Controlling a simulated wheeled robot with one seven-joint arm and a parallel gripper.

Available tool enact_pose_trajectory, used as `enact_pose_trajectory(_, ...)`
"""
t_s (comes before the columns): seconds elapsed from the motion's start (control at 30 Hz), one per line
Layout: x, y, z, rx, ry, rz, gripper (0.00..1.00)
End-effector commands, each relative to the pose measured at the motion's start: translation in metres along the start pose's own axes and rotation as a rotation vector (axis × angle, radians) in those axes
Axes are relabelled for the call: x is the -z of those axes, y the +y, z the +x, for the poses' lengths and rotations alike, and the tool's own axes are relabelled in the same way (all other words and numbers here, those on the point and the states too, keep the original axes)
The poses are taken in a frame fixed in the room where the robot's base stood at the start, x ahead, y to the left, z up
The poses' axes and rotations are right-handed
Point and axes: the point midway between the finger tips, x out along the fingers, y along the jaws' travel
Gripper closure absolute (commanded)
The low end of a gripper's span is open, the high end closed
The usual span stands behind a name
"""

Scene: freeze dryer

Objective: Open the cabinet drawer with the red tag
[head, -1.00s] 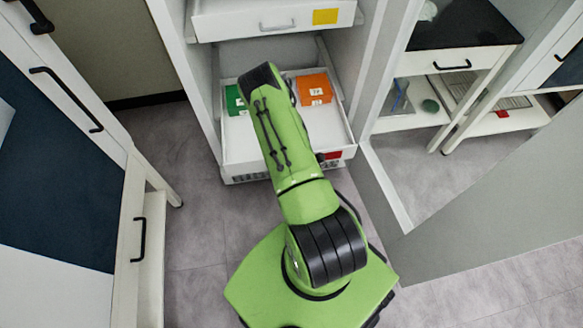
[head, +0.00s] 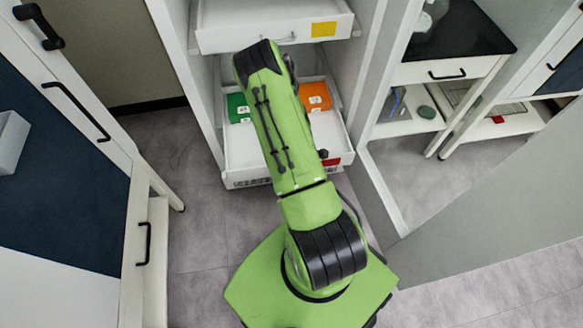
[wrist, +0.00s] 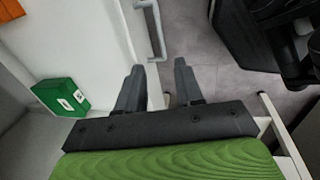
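The white drawer with the red tag (head: 331,162) is the lower one in the tall cabinet. It stands pulled out, its inside showing. A green box (head: 238,108) and an orange box (head: 315,96) lie in it; the green box also shows in the wrist view (wrist: 62,96). In the wrist view my gripper (wrist: 158,68) is open, its two dark fingers apart with nothing between them. A grey bar handle (wrist: 153,28) on the white front lies just beyond the fingertips, apart from them. In the head view my arm hides the fingers and part of the drawer.
An upper drawer with a yellow tag (head: 323,29) sticks out above. A cabinet with black handles (head: 77,111) stands at left. An open grey door panel (head: 480,215) spreads at right, with a black-topped bench (head: 458,38) behind it. Floor shows left of the drawer.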

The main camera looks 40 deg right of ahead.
Motion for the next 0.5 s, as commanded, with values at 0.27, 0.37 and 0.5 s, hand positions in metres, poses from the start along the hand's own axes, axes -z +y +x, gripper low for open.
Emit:
enact_pose_trajectory(0.27,0.0,0.0,-0.051,0.0,0.0,0.0,0.64)
enact_pose_trajectory(0.37,0.0,-0.001,-0.053,0.002,-0.001,0.0,0.64)
enact_pose_trajectory(0.5,0.0,-0.001,-0.052,0.001,-0.001,0.0,0.64)
